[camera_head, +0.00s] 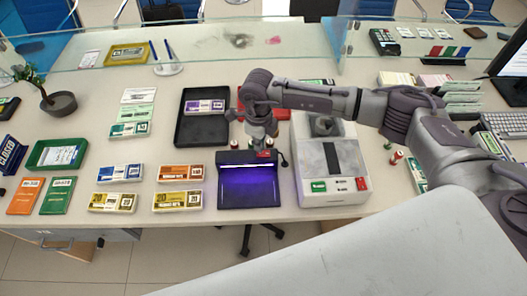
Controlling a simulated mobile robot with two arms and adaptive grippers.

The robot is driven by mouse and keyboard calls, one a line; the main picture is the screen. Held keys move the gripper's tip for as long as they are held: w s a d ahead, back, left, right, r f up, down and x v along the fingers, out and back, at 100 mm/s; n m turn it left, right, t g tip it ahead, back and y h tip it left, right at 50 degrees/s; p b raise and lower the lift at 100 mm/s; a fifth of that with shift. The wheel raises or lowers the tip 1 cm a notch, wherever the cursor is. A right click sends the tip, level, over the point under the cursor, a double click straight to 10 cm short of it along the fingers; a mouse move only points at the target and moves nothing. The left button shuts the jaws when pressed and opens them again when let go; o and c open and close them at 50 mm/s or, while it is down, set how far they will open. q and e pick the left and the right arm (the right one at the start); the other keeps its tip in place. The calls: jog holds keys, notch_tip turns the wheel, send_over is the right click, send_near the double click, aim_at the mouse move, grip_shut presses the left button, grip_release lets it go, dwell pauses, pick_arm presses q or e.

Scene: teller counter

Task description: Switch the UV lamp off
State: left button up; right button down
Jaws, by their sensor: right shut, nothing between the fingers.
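The UV lamp (249,187) is a black box near the front edge of the counter, with a violet glow in its opening, so it is lit. My right gripper (263,146) is shut and empty. It points down at the top back edge of the lamp, close to a small red part there. I cannot tell whether the fingertips touch it. The right arm comes in from the right and passes over the white machine beside the lamp. My left gripper is not in view.
A white and grey counting machine (318,187) stands right of the lamp. A black tray (187,131) with a purple bundle lies behind left. Banded note bundles (180,173) lie to the left. A glass screen (230,45) runs along the back. Small stamps stand to the right.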

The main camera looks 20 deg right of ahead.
jog(key=shift+f+b, duration=1.15)
jog(key=shift+f, duration=0.15)
dwell(0.5)
jog(key=shift+s+r, duration=0.1)
jog(key=shift+r, duration=0.05)
jog(key=shift+r+p, duration=0.55)
jog(key=shift+r, duration=0.05)
jog(key=shift+r+p, duration=1.45)
jog(key=shift+r, duration=1.4)
